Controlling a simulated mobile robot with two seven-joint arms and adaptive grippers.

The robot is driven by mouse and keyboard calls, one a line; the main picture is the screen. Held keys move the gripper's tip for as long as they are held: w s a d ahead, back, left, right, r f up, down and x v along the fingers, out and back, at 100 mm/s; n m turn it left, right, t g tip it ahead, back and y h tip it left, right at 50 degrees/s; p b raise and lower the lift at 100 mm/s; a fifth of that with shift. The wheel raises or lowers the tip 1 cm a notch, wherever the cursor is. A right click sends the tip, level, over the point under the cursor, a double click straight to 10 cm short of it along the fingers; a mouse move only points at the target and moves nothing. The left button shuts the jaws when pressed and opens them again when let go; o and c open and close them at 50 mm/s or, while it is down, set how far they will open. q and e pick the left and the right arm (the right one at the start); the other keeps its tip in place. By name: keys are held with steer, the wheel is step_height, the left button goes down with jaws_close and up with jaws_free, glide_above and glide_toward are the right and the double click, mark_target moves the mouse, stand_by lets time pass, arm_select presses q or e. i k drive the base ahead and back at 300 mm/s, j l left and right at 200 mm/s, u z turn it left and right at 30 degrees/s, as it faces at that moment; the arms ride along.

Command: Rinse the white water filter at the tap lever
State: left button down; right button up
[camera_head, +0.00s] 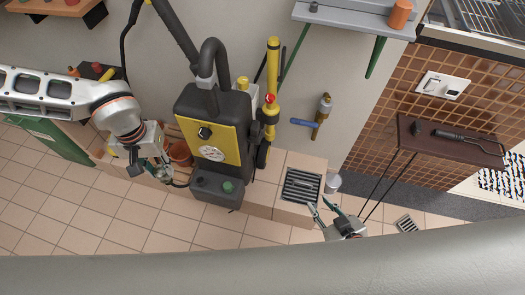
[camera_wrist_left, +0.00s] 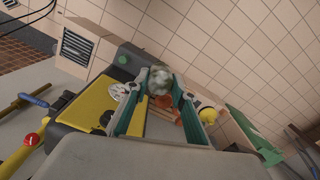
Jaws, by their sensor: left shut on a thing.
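My left gripper (camera_head: 164,174) is left of the black and yellow machine, above the floor-level ledge. In the left wrist view its teal fingers (camera_wrist_left: 158,92) are closed on a pale, rounded thing (camera_wrist_left: 158,79), which looks like the white water filter; its details are blurred. The brass tap (camera_head: 323,108) is on the wall right of the machine, with a blue lever (camera_head: 302,122) pointing left. The lever also shows in the left wrist view (camera_wrist_left: 34,100), well away from the held thing. My right gripper (camera_head: 325,208) is open and empty beside the floor drain.
The black and yellow machine (camera_head: 217,145) stands between my left gripper and the tap. A terracotta pot (camera_head: 180,153) is near my left gripper.

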mark_target(300, 122)
steer(key=i+l, duration=0.1)
steer(key=l, duration=0.5)
steer(key=i+l, duration=0.1)
steer(key=l, duration=0.45)
steer(key=i+l, duration=0.1)
steer(key=l, duration=0.5)
